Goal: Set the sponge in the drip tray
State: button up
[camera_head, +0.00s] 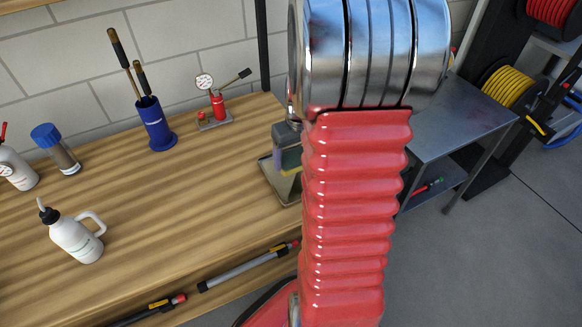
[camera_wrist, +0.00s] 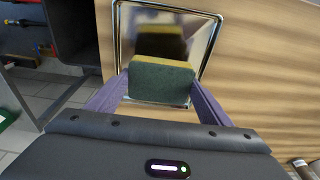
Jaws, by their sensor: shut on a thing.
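In the wrist view the sponge (camera_wrist: 160,82), dark green with a yellow layer, is held between the two purple fingers of my gripper (camera_wrist: 158,88). It is over the shiny metal drip tray (camera_wrist: 205,30), and its reflection shows in the tray floor. I cannot tell whether the sponge touches the tray. In the head view the sponge (camera_head: 288,160) and the tray (camera_head: 269,176) show at the right end of the workbench, left of my red arm. My arm hides part of the tray and most of my gripper there.
The wooden workbench (camera_head: 200,200) carries a blue holder (camera_head: 156,125), a red gauge pump (camera_head: 217,108), a blue-capped jar (camera_head: 56,150) and a white jug (camera_head: 76,236), all left of the tray. A metal side table (camera_head: 450,120) stands to the right.

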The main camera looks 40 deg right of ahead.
jog(key=shift+f, duration=0.1)
jog(key=shift+f, duration=1.8)
jog(key=o, duration=1.1)
jog(key=r, duration=0.4)
jog(key=s+r, duration=0.1)
jog(key=r, duration=0.7)
jog(key=shift+s+a, duration=0.25)
jog(key=shift+s, duration=0.1)
